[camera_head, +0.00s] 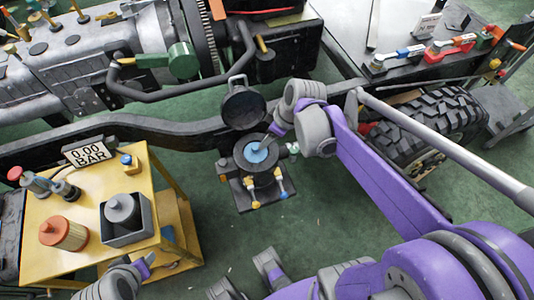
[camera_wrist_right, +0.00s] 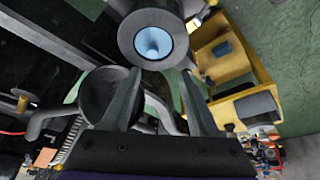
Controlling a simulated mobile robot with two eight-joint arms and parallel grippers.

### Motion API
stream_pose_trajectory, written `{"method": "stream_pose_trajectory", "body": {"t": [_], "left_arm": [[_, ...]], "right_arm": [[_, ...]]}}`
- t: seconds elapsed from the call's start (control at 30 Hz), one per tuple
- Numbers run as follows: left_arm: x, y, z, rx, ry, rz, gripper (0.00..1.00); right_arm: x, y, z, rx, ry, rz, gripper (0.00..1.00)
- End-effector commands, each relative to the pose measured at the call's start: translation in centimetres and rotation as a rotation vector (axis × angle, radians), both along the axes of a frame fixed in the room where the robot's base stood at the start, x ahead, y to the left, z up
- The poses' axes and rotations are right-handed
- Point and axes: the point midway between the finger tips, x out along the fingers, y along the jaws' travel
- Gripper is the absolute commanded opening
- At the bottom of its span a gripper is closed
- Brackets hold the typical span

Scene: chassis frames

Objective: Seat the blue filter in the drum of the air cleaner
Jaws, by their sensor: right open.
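The air cleaner's black drum (camera_head: 246,167) stands open at the middle of the head view, and its round mouth also shows in the right wrist view (camera_wrist_right: 133,27). The blue filter (camera_head: 255,152) is inside the drum's mouth; its blue also shows in the wrist view (camera_wrist_right: 152,43). How deep it sits I cannot tell. The round lid (camera_head: 243,106) is swung back behind the drum. My right gripper (camera_wrist_right: 160,75) is open and empty, its fingers apart just short of the drum. My left gripper (camera_head: 149,260) is at the lower left, beside the yellow cart; its jaw gap is unclear.
A chassis rail (camera_head: 190,132) runs behind the drum. A tyre (camera_head: 430,120) stands at right.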

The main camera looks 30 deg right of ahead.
Motion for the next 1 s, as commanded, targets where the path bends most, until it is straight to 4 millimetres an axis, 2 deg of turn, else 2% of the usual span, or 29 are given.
{"method": "stream_pose_trajectory", "body": {"t": [0.1,0.2,0.4,0.53,0.83,1.0], "left_arm": [[0.0,0.0,0.0,0.000,0.000,0.000,0.50],[0.0,0.0,0.0,0.000,0.000,0.000,0.50],[0.0,0.0,0.0,0.000,0.000,0.000,0.50],[0.0,0.0,0.0,0.000,0.000,0.000,0.50],[0.0,0.0,0.0,0.000,0.000,0.000,0.50],[0.2,0.0,1.6,0.000,-0.005,0.000,0.50]], "right_arm": [[-3.2,3.3,-0.1,-0.012,0.015,-0.108,0.61],[-6.3,5.4,-0.4,-0.021,0.012,-0.229,0.61],[-10.5,7.7,-1.5,-0.006,-0.033,-0.417,0.61],[-11.6,8.1,-1.9,0.008,-0.054,-0.475,0.61],[-11.7,8.1,-1.9,0.011,-0.058,-0.491,0.61],[-11.5,8.1,-0.3,0.013,-0.062,-0.490,0.61]]}}
